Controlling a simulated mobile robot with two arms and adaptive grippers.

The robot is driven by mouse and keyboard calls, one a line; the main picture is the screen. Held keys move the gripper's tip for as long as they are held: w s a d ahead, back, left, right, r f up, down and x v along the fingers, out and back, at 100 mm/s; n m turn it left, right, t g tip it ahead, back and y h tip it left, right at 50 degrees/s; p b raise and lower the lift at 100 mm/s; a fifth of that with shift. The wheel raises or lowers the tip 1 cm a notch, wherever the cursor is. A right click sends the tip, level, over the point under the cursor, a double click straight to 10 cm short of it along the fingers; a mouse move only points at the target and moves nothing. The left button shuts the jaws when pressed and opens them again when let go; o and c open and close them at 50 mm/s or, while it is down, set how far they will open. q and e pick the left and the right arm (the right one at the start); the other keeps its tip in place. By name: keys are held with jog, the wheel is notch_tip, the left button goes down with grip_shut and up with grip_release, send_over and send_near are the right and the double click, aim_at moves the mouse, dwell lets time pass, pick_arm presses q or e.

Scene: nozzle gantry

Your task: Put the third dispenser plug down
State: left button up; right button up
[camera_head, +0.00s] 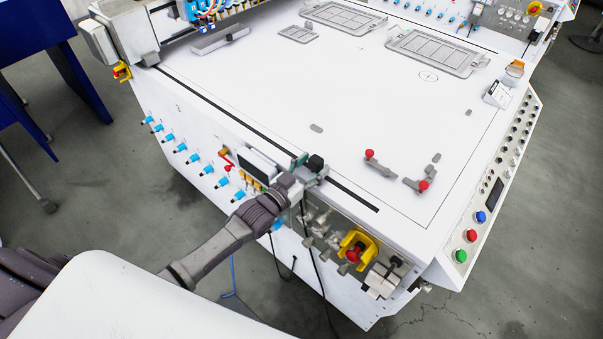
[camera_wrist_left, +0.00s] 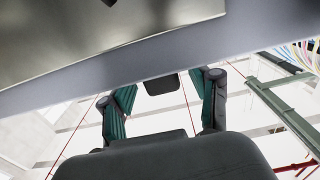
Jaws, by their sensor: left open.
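My left gripper (camera_head: 307,172) is at the near edge of the white machine table (camera_head: 270,100), by the front panel. A small black block (camera_head: 316,162) shows at its tip. In the left wrist view the gripper (camera_wrist_left: 168,90) is open, with teal pads on its two fingers. A small dark block (camera_wrist_left: 160,83) shows between the fingers under a pale edge; I cannot tell whether it touches them. I cannot tell for sure which piece is the third dispenser plug. Small grey pieces lie on the table, one at the middle (camera_head: 316,128) and one at the right (camera_head: 468,112).
Two grey pieces with red knobs, one (camera_head: 380,165) left of the other (camera_head: 415,184), lie near the table's front right. Framed grey trays (camera_head: 437,52) lie at the back. A yellow-framed red button (camera_head: 355,252) and cables are below the edge. The table's middle is mostly clear.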

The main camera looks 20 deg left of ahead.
pick_arm(q)
jog(key=b+v, duration=0.1)
jog(key=v, duration=1.1)
jog(key=shift+r, duration=0.4)
jog(key=s+a+f+n+g+y, duration=0.1)
jog(key=s+a+f+g+y, duration=0.3)
jog(key=f, duration=0.7)
jog(key=s+d+f+g, duration=0.1)
jog(key=s+f+g, duration=0.1)
jog(key=s+f, duration=0.65)
jog(key=s+a+f+n+g+y, duration=0.1)
jog(key=s+a+f+g, duration=0.1)
jog(key=f, duration=1.1)
jog(key=s+d+f+g, duration=0.1)
jog(key=s+f, duration=0.3)
jog(key=s, duration=0.4)
jog(key=s+d+f+g, duration=0.1)
jog(key=s+f+g, duration=0.3)
jog(key=s, duration=0.5)
jog(key=s+d+f+g+y, duration=0.1)
jog(key=s+f+g, duration=0.2)
jog(key=s+f, duration=0.2)
jog(key=s, duration=0.3)
jog(key=shift+s+d, duration=0.15)
jog(key=shift+s, duration=0.05)
jog(key=shift+f, duration=0.1)
